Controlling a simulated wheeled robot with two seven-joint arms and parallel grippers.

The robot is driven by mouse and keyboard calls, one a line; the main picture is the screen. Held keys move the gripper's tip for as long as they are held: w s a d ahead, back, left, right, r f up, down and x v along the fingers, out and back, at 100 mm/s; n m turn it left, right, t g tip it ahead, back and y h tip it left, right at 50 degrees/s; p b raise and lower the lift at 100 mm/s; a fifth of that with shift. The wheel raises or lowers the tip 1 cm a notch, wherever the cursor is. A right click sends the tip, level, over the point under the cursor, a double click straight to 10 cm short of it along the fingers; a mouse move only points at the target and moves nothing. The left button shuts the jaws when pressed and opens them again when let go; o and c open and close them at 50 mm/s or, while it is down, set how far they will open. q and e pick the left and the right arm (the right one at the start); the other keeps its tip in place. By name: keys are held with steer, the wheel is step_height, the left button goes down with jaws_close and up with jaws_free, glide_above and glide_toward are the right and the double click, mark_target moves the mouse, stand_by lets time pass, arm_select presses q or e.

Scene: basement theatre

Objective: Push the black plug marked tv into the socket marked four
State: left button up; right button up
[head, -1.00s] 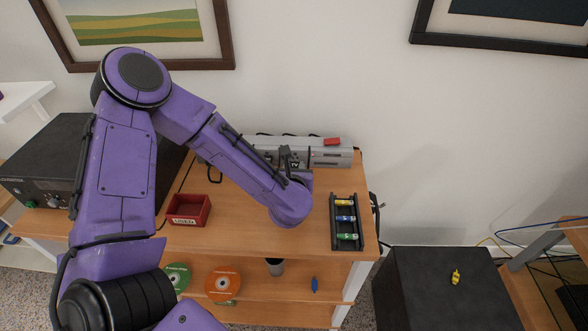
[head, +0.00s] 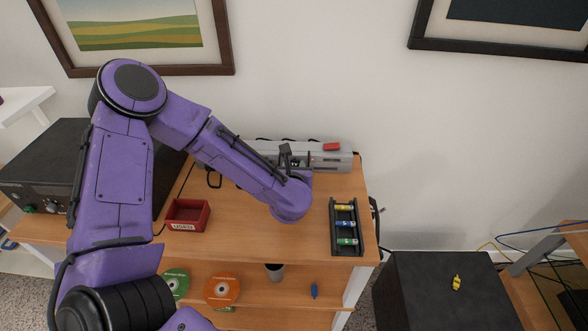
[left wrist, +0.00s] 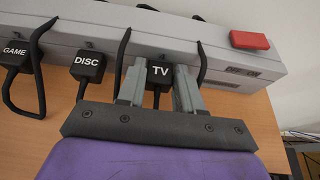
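The black plug marked TV (left wrist: 159,72) is between the two grey fingers of my left gripper (left wrist: 160,78), at the front side of the grey power strip (left wrist: 217,55). The fingers appear shut on its sides. In the head view my left gripper (head: 296,164) is at the front of the strip (head: 325,161), and the plug is largely hidden. I cannot tell how far the plug sits in a socket. My right gripper is not in view.
Plugs marked DISC (left wrist: 88,66) and GAME (left wrist: 14,52) are left of TV. Black cables loop over the strip, close to the fingers. A red switch (left wrist: 249,40) is at its right end. A red box (head: 187,214) and a battery rack (head: 346,228) stand on the table.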

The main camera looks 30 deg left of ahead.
arm_select(q)
steer(key=o, duration=0.3)
steer(key=b+v, duration=0.1)
steer(key=v, duration=0.9)
steer(key=shift+s+d, duration=0.15)
steer(key=shift+s, duration=0.1)
